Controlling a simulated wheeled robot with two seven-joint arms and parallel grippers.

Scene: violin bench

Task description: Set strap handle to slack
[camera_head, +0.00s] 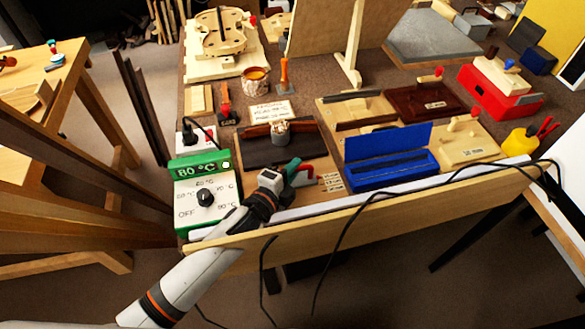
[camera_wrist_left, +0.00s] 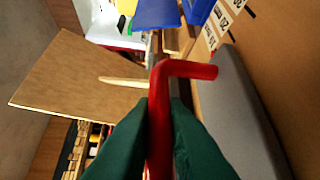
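A red bent handle, L-shaped, shows in the left wrist view (camera_wrist_left: 160,100), its short end pointing right. I take it for the strap handle; no slack marking on it is readable. My left gripper (camera_head: 297,173) is at the front of the bench, right of the green control box. In the left wrist view its dark green fingers (camera_wrist_left: 160,125) stand on both sides of the red handle and appear closed on it. In the head view only a little red shows by the fingers. The right gripper is not in view.
A green control box (camera_head: 203,190) reading 80 °C stands left of my left gripper. An open blue case (camera_head: 390,170) is to its right. A dark board (camera_head: 255,150) with a small clamp-like piece lies behind it. A black cable hangs over the front edge.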

